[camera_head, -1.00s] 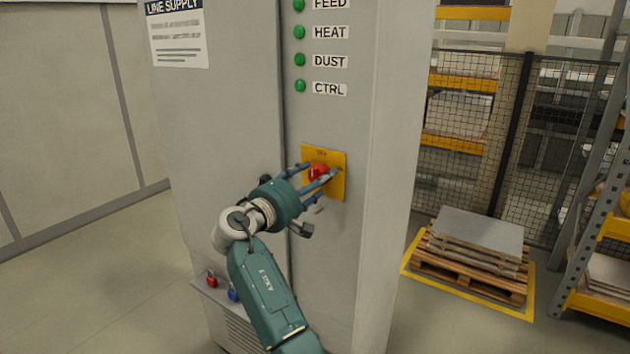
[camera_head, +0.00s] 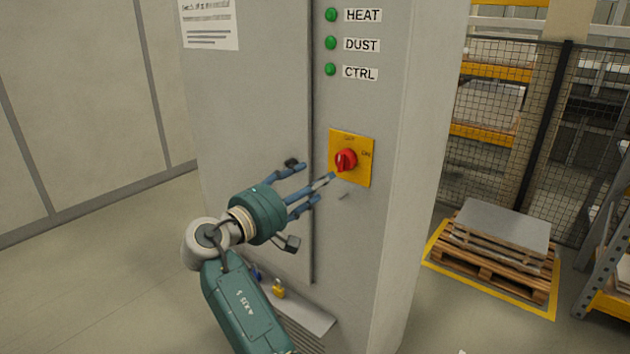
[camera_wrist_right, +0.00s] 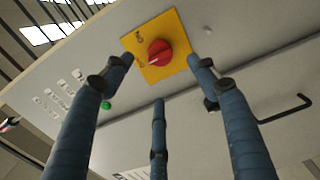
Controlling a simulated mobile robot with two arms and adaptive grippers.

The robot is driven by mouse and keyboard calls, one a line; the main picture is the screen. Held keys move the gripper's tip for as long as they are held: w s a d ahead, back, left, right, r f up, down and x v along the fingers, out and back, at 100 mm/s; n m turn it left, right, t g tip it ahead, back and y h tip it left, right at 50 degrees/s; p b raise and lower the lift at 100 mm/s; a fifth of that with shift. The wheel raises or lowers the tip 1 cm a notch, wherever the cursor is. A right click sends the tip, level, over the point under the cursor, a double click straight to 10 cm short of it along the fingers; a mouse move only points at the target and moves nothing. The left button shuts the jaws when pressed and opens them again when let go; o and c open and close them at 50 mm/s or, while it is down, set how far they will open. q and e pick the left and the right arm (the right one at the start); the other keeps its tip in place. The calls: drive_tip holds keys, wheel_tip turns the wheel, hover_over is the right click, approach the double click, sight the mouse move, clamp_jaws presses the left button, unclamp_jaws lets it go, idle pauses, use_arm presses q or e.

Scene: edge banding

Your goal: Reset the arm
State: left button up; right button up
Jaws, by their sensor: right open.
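My right gripper (camera_head: 312,186) is open and empty in front of the cabinet (camera_head: 258,110), just left of and below the red rotary knob (camera_head: 345,160). The knob sits on a yellow plate (camera_head: 365,175) with lettering, "ON" at its right. In the right wrist view the spread fingers of my right gripper (camera_wrist_right: 160,85) frame the knob (camera_wrist_right: 159,52) and its plate (camera_wrist_right: 181,62), with a visible gap. The right arm comes up from the bottom of the head view. My left gripper is not in view.
Green lamps (camera_head: 331,43) labelled HEAT, DUST and CTRL are above the knob. A yellow padlock (camera_head: 278,289) is on a ledge (camera_head: 312,317) low on the cabinet. A pallet with sheets (camera_head: 503,230) stands at right before a mesh fence (camera_head: 500,120). Floor at left is clear.

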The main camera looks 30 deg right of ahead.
idle(0.3)
